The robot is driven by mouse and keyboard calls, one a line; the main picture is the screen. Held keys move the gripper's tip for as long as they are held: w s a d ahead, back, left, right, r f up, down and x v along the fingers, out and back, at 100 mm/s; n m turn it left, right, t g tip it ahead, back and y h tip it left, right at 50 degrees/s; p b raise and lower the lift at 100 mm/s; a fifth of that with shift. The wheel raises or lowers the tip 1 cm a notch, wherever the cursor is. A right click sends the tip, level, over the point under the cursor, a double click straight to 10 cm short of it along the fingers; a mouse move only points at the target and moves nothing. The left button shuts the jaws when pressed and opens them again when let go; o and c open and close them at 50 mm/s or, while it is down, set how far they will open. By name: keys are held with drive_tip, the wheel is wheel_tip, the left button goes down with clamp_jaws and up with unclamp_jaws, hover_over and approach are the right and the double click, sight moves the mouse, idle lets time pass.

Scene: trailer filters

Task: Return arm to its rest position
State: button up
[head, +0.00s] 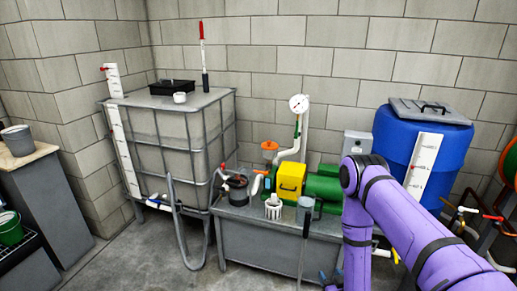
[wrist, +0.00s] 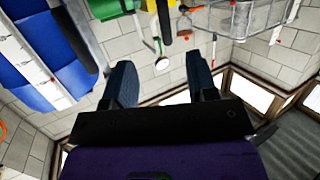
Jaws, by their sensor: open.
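My purple arm (head: 400,205) reaches in from the right in the head view. It bends at a joint in front of the blue barrel, and a link hangs down toward the bottom edge. My gripper (head: 331,276) shows only in part at the bottom edge, right of the grey pump bench. In the wrist view my gripper (wrist: 160,75) has its two dark blue fingers well apart. Nothing is held between them. The wrist view shows the room upside down.
The grey pump bench (head: 240,238) carries a green pump (head: 322,188) and a yellow box (head: 290,182). The blue barrel (head: 392,135) stands behind my arm. A caged tank (head: 165,140) stands left. Hoses and valves (head: 462,222) are at the right. Floor shows at lower left.

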drive_tip(key=w+r+g, duration=0.1)
drive_tip(key=w+r, duration=0.6)
drive_tip(key=r, duration=0.2)
wheel_tip(320, 180, up, 28)
drive_tip(key=d+g+h, duration=0.2)
drive_tip(key=d+g, duration=0.1)
drive_tip(key=g, duration=0.1)
drive_tip(key=s+d+r+m+g, duration=0.1)
drive_tip(key=s+d+r+g, duration=0.15)
drive_tip(key=s+r, duration=1.8)
drive_tip(key=s+g, duration=0.2)
drive_tip(key=s, duration=1.1)
drive_tip(key=shift+s+r+m, duration=0.15)
drive_tip(key=shift+r+m, duration=0.2)
drive_tip(key=shift+m, duration=0.05)
drive_tip(key=shift+g, duration=0.25)
